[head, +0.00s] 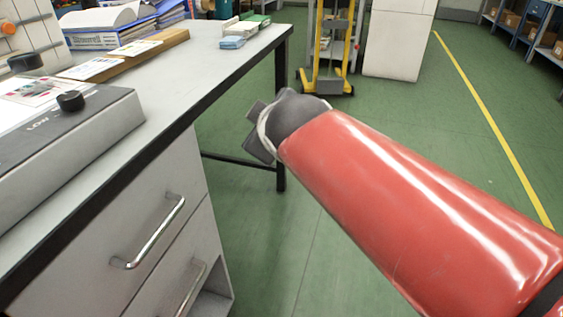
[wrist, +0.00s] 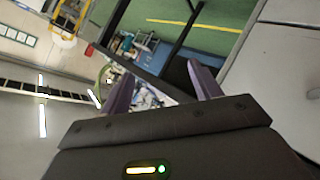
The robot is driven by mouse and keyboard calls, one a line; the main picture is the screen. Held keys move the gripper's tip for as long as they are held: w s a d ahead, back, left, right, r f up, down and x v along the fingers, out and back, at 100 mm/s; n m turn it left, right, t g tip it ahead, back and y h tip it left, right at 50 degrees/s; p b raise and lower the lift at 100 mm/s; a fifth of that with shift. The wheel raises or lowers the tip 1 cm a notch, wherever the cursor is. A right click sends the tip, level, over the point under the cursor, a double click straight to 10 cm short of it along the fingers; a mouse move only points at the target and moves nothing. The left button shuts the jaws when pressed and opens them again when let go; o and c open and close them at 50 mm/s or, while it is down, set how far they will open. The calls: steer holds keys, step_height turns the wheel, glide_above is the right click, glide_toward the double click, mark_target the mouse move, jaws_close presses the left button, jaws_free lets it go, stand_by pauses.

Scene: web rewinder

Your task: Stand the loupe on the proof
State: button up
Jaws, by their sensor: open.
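A printed sheet with coloured patches, which looks like the proof (head: 32,88), lies on the grey sloped unit at the left of the head view. A short black round piece (head: 70,101) stands on that unit by the sheet's right edge, and another dark round piece (head: 25,62) shows behind the sheet. I cannot tell whether either is the loupe. My gripper (head: 257,132) is beyond the bench's right edge, over the floor, well apart from the sheet. In the wrist view its two purple fingers (wrist: 158,75) are spread with nothing held between them.
The grey unit (head: 60,150) sits on the bench (head: 180,62), above drawers with metal handles. Binders (head: 100,38), a wooden strip with cards (head: 125,55) and small boxes (head: 238,35) stand farther back. A yellow trolley (head: 325,85) is beyond. Green floor is clear at right.

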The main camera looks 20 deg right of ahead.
steer(key=s+a+f+m+g+y, duration=0.1)
steer(key=s+f+m+g, duration=0.5)
steer(key=s+f, duration=0.7)
steer(key=shift+s+a+f+m+g+y, duration=0.35)
steer(key=shift+s+a+m, duration=0.3)
steer(key=shift+s+m, duration=0.25)
steer(key=shift+w+r, duration=0.1)
